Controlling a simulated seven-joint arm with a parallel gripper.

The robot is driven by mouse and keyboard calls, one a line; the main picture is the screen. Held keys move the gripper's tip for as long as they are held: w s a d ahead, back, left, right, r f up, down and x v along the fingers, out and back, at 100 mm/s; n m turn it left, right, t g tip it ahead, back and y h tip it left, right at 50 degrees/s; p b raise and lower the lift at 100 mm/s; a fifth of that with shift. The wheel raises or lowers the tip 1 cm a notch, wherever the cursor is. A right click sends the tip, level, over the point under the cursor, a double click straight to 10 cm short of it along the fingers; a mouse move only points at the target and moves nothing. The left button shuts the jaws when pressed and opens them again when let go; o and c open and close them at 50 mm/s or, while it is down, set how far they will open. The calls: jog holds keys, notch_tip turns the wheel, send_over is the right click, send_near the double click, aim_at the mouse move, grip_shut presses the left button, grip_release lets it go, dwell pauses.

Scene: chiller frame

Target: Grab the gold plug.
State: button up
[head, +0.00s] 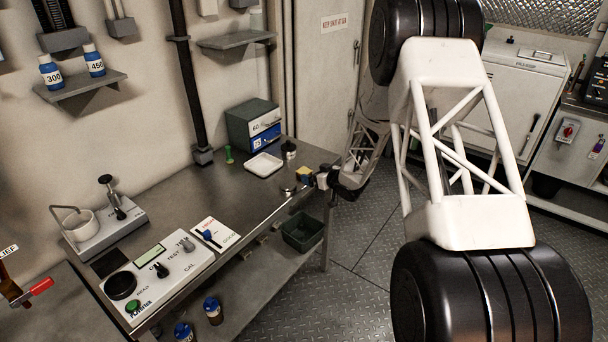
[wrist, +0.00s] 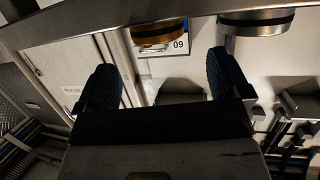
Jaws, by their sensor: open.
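The gold plug (wrist: 158,33) shows in the wrist view as a short, gold-brown round piece. It is at the top of the picture, beyond the fingertips and roughly centred between them. In the head view, the gold piece (head: 304,174) is small, at the right end of the bench, and partly hidden by my gripper (head: 322,178). My gripper is open, with its two dark blue padded fingers (wrist: 162,76) spread wide and nothing between them. I cannot tell how far the plug is from the pads.
A white tray (head: 264,164) and a green-and-blue drawer box (head: 253,125) stand behind on the bench. A dark bin (head: 303,232) is below the bench edge.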

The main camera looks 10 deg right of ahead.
aim_at(303, 170)
jog(key=shift+w, duration=0.1)
jog(key=shift+x, duration=2.55)
jog(key=shift+f, duration=0.2)
jog(key=c, duration=1.3)
jog(key=shift+c, duration=0.2)
jog(key=shift+r, duration=0.15)
